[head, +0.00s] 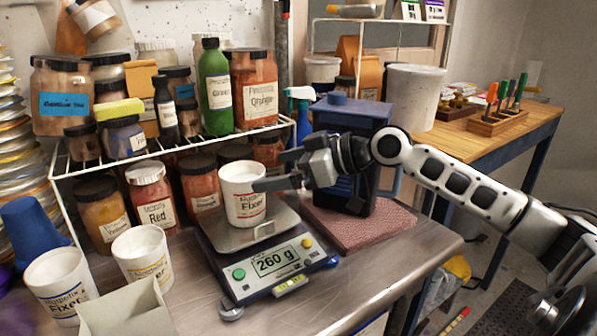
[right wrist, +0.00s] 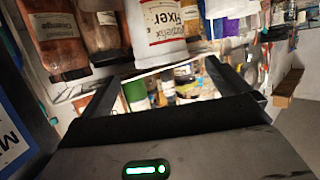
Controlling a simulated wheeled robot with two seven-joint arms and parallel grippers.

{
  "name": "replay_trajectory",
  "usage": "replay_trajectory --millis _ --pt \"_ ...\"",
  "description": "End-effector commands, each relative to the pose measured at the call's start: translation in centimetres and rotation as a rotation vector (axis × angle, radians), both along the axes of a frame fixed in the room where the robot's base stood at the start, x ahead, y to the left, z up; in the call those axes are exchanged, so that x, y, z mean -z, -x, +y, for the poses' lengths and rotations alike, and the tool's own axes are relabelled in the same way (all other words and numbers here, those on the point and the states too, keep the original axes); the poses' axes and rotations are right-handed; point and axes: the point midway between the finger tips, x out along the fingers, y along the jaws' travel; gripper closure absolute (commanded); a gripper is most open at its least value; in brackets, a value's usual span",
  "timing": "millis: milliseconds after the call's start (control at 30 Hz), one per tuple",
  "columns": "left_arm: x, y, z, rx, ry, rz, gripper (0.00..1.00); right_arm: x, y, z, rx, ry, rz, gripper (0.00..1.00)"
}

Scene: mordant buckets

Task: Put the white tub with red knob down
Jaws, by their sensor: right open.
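A white tub labelled Fixer (head: 245,207) with red lettering stands upright on the pan of a digital scale (head: 268,267) reading 260 g. I cannot make out a red knob on it. My right gripper (head: 276,170) is open and empty at the tub's right, near its rim. The tub also shows upside down in the right wrist view (right wrist: 160,28), beyond the open fingers (right wrist: 170,92) and not between them. My left gripper is not in view.
Two more white tubs (head: 62,285) (head: 142,257) and an open carton (head: 125,312) stand at the front left. A wire shelf (head: 170,152) with jars is behind.

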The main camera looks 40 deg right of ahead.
Motion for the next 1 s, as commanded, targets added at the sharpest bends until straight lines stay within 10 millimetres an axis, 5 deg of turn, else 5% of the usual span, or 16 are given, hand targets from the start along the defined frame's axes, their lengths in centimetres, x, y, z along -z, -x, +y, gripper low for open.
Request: replay_trajectory --millis 400,1000 --pt "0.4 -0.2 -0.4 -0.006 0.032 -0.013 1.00 -1.3 2.8 -1.9 -0.004 0.001 0.000 0.00" --pt "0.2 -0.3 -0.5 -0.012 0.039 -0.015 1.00 -1.5 3.1 -2.0 -0.004 0.002 -0.002 0.00"
